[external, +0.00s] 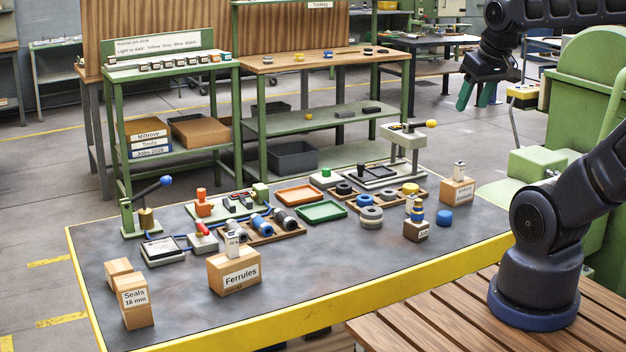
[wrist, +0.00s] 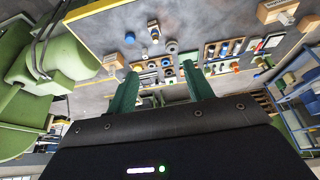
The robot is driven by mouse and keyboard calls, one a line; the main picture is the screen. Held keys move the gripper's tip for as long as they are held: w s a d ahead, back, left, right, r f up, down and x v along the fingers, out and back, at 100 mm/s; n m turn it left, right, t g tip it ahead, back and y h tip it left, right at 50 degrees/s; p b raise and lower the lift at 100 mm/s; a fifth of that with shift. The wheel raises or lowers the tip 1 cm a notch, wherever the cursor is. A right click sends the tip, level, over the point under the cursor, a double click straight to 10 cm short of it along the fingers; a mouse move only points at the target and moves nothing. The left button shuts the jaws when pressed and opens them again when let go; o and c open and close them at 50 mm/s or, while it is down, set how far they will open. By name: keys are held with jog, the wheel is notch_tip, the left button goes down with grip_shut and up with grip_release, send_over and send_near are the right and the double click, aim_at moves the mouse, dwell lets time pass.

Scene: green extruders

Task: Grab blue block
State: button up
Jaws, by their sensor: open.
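A short blue block (external: 445,217), rounded in outline, sits alone on the dark tabletop near its right front edge in the external view. In the wrist view the blue block (wrist: 130,38) shows small, near the table's yellow edge. My gripper (external: 474,102) is high above and behind the table's right end, far from the block. Its two green fingers are apart with nothing between them; the open gripper (wrist: 161,70) also shows in the wrist view.
A small box with a blue and yellow stack (external: 416,210) stands just left of the block. Grey rings (external: 371,216), a cardboard box (external: 457,190) and a grey press stand (external: 403,140) are nearby. The tabletop right of the block is clear.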

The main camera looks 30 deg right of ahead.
dwell(0.3)
jog(key=m+g+y, duration=0.2)
jog(key=m+y, duration=0.8)
jog(key=m, duration=0.6)
send_over(451, 215)
jog(key=s, duration=0.4)
notch_tip(451, 215, down, 24)
jog(key=d+f+m+t, duration=0.1)
jog(key=d+f+m, duration=0.1)
jog(key=d+f, duration=0.1)
jog(key=d+f+m+t, duration=0.2)
jog(key=d+f, duration=0.1)
jog(key=f, duration=0.1)
jog(key=d+f+m+t+y, duration=0.1)
jog(key=d+f+m, duration=0.2)
jog(key=f, duration=0.1)
jog(key=shift+s+d+f+t, duration=0.1)
jog(key=shift+s+f+t, duration=0.1)
jog(key=shift+t, duration=0.1)
jog(key=shift+f, duration=0.15)
jog(key=shift+w+a+f, duration=0.15)
jog(key=shift+w+a, duration=0.1)
jog(key=shift+a, duration=0.05)
jog(key=x, duration=0.9)
jog(key=shift+w+a+f, duration=0.1)
jog(key=shift+a, duration=0.3)
